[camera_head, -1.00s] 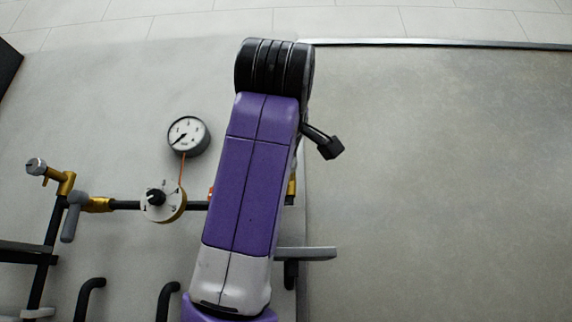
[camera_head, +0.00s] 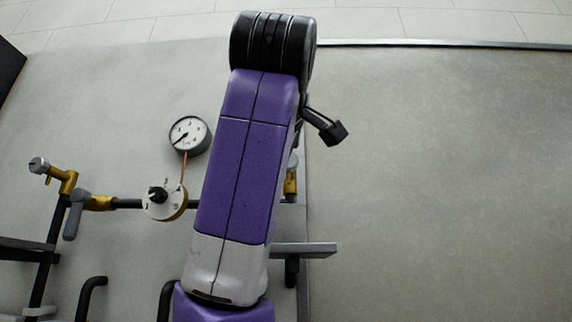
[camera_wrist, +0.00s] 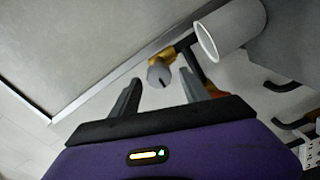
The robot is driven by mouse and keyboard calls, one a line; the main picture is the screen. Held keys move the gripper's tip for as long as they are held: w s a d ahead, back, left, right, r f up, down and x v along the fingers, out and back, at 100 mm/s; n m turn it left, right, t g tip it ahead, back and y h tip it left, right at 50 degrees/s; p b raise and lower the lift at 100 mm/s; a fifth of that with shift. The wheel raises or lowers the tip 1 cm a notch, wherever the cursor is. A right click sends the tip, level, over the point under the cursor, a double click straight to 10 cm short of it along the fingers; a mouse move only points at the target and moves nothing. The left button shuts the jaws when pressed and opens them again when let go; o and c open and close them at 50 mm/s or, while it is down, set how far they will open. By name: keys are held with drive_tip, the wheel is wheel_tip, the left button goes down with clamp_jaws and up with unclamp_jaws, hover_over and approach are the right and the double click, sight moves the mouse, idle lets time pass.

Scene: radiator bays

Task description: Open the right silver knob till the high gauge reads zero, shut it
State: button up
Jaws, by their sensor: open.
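The right silver knob (camera_wrist: 158,74) sits on a brass valve (camera_wrist: 164,57) in the wrist view. My gripper (camera_wrist: 160,77) is open, its two fingers apart on either side of the knob in the picture; no contact shows. In the head view, the right brass valve (camera_head: 291,184) and its knob (camera_head: 292,161) show just past my arm, which hides my fingers. The high gauge (camera_head: 189,135) is a round white dial with its needle pointing lower left; its exact reading is too small to tell.
At left, another silver knob (camera_head: 38,165) sits on a brass fitting beside a grey lever (camera_head: 72,221). A numbered white dial (camera_head: 160,202) with a black knob is on the pipe. A pale hollow cylinder (camera_wrist: 234,27) is close to the right in the wrist view.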

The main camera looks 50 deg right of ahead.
drive_tip(key=b+v, duration=0.1)
drive_tip(key=v, duration=0.4)
idle(0.6)
